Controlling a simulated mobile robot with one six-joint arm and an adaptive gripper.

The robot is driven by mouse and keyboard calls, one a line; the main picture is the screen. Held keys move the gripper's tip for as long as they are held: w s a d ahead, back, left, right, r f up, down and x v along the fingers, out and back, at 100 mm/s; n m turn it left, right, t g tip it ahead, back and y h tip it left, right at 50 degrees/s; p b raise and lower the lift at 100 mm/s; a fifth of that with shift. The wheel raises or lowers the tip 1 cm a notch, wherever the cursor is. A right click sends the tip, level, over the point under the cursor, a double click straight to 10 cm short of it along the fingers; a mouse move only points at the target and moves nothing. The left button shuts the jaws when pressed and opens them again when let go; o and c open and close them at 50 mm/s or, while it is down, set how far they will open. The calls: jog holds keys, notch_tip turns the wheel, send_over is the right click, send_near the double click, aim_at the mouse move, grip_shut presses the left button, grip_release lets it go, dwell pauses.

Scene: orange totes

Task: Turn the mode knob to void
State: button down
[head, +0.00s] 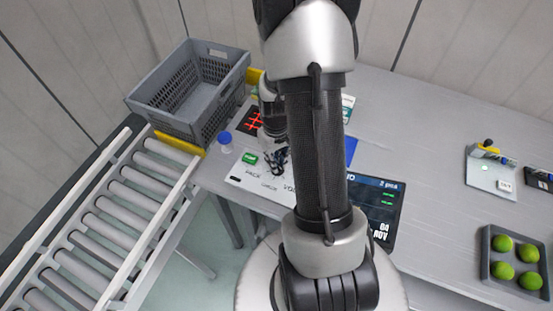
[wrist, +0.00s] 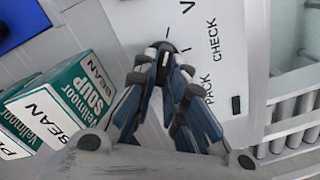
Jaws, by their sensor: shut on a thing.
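The mode knob (wrist: 164,48) is a dark round knob on a white panel (wrist: 222,22), between my fingertips in the wrist view. The panel carries the words PACK and CHECK and short black tick marks beside the knob. My gripper (wrist: 163,66) is shut on the knob, its blue-grey fingers reaching from below. In the head view my gripper (head: 277,160) is over the panel (head: 240,180), where PACK, CHECK and the start of VOID show; the arm hides the rest. The fingers cover much of the knob, and I cannot tell which mark it points to.
Green soup boxes (wrist: 82,90) stand left of the gripper in the wrist view. A grey crate (head: 190,118), a blue-capped bottle (head: 225,138), a roller conveyor (head: 110,215) and a dark screen (head: 385,205) surround the panel. A tray (head: 488,268) of green balls stands far right.

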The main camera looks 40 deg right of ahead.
jog(key=shift+n, duration=0.4)
jog(key=c, duration=1.6)
grip_release()
jog(key=shift+c, duration=0.2)
jog(key=shift+r, duration=0.1)
notch_tip(320, 180, up, 12)
